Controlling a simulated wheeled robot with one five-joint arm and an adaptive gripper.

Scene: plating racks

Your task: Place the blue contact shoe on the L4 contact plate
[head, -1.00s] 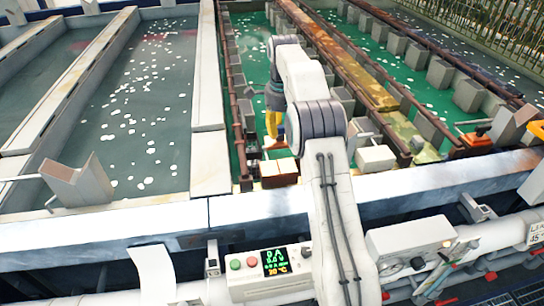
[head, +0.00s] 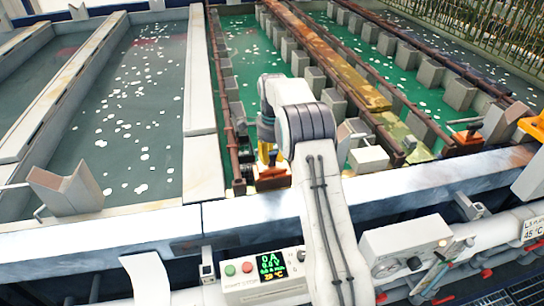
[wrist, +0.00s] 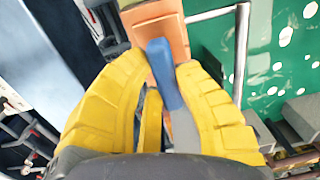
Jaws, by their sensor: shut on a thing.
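My gripper (head: 268,154) has yellow fingers and is low over the near end of the green tank. In the wrist view my gripper (wrist: 168,85) is shut on the blue contact shoe (wrist: 165,72), whose lower part looks grey. The shoe's far end overlaps an orange contact plate (wrist: 160,30); I cannot tell whether they touch. In the head view that orange plate (head: 271,181) sits on the tank's near edge, just below the fingers. No L4 label is legible, and the shoe is hidden in the head view.
A second orange plate (head: 465,137) sits further right. A grey V-shaped block (head: 72,190) stands at left. A control box (head: 263,277) with a lit display is in front. Brown rails (head: 222,100) and grey blocks line the green tank.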

